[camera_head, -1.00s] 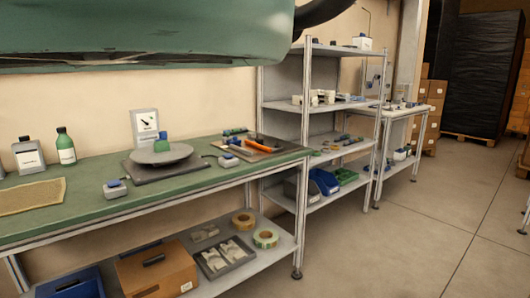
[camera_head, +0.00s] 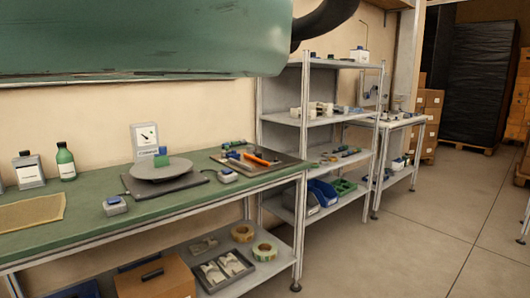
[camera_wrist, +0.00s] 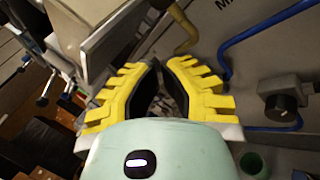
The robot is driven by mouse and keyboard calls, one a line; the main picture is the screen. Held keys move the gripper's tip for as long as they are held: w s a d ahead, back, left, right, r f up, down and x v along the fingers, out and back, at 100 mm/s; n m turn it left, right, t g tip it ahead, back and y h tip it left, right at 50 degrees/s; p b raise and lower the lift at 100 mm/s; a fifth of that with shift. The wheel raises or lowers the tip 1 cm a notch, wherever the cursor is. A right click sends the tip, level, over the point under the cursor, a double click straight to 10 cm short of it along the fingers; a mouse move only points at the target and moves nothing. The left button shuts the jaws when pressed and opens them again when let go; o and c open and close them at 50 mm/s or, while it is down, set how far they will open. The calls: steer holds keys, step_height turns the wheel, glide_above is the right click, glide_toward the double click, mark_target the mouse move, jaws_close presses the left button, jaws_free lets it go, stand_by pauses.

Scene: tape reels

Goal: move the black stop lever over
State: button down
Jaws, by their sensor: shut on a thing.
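In the wrist view my gripper (camera_wrist: 163,68) has its yellow ribbed fingers drawn together in front of a grey panel. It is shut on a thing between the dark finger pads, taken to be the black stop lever. That thing is almost wholly hidden by the fingers, so its position cannot be read. My gripper does not show in the head view, and I cannot make out the stop lever there.
In the wrist view a blue tube (camera_wrist: 229,52) and a black knob (camera_wrist: 281,107) lie right of my fingers; a pale plate (camera_wrist: 95,40) is close on the left. In the head view a green workbench (camera_head: 75,240) and a grey shelf rack (camera_head: 300,120) stand along the wall; the right floor is open.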

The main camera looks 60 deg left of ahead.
steer(key=w+a+r+m+t+y+p, duration=0.1)
steer(key=w+a+r+m+t+p, duration=0.1)
steer(key=a+r+p, duration=0.4)
steer(key=w+a+r+m+t+y+p, duration=0.1)
steer(key=a+r+t+p, duration=0.3)
steer(key=r, duration=0.9)
steer(key=w+a+r+m+t+y+p, duration=0.1)
steer(key=w+a+r+m+t+p, duration=0.1)
steer(key=a+r+p, duration=0.7)
steer(key=shift+w+r+m+t+p, duration=0.35)
steer(key=shift+w+t+p, duration=0.25)
steer(key=shift+p, duration=0.65)
